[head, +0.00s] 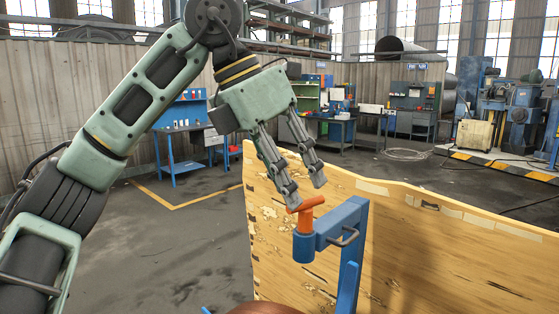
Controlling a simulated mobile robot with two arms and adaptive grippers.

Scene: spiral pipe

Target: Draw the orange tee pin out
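My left gripper (306,191) comes in from the upper left and points down at the tee pin. My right gripper is not in view.
A large wooden panel (420,240) stands close behind the bracket. A rounded brown thing (262,308) shows at the bottom edge. Blue workbenches (185,140) and machines (520,110) stand far back. The floor at left is clear.

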